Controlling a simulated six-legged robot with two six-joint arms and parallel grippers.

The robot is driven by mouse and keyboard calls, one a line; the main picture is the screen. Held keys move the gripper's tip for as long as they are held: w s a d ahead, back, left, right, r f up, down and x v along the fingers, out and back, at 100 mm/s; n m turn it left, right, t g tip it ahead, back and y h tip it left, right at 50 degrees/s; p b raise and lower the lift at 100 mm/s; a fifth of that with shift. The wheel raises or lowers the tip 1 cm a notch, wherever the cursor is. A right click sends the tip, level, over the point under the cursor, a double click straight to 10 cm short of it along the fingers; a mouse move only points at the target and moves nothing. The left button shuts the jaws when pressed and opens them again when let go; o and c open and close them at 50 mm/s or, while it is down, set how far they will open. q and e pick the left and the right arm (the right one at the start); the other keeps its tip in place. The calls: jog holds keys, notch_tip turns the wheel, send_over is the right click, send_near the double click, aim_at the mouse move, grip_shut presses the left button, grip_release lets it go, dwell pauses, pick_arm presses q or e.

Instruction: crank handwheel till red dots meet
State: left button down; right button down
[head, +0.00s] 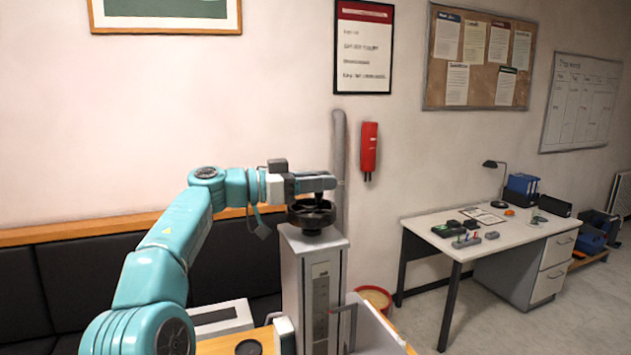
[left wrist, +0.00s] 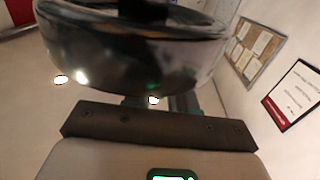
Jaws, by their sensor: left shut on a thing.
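The black handwheel (head: 312,214) lies flat on top of the grey-white column (head: 298,270) of the laser marker. My left gripper (head: 325,183) comes in from the left and is shut on the handwheel at its upper side; its fingertips are hard to make out. In the left wrist view the wheel's dark glossy rim (left wrist: 130,55) fills the upper middle, close in front of the gripper. I cannot make out red dots on the wheel or the column in either view. My right gripper is not in view.
A small red pointer-like part (head: 332,311) is on the column's lower front. A white box (head: 220,318) and a black round piece (head: 248,347) are on the wooden table. A black bench (head: 100,280) runs along the wall behind. A desk (head: 480,245) stands apart at the right.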

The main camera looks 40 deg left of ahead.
pick_arm(q)
jog(key=shift+d+m+h, duration=0.15)
jog(key=shift+m+h, duration=0.25)
jog(key=c, duration=1.1)
grip_release()
jog(key=shift+o, duration=0.2)
jog(key=shift+w+d, duration=0.1)
jog(key=v, duration=1.6)
jog(key=shift+r, duration=0.25)
